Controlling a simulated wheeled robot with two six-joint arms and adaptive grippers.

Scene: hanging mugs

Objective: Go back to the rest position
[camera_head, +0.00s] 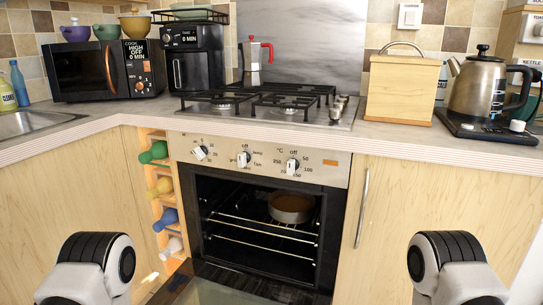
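Only rounded black and white joints of my two arms show, at the bottom left and bottom right of the head view. Both grippers are out of the picture, so their fingers and anything in them are hidden. The arm joints are apart from each other, in front of the cabinets on either side of the oven (262,226). Purple, green and yellow cup-like vessels (136,25) stand on top of the black microwave (80,72).
The oven door (240,290) is folded down, and a round dish (290,207) sits on a rack inside. A hob (270,108), moka pot (254,60), wooden box (402,88) and kettle (478,84) stand on the counter. A narrow rack holds several colored bottles (154,152).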

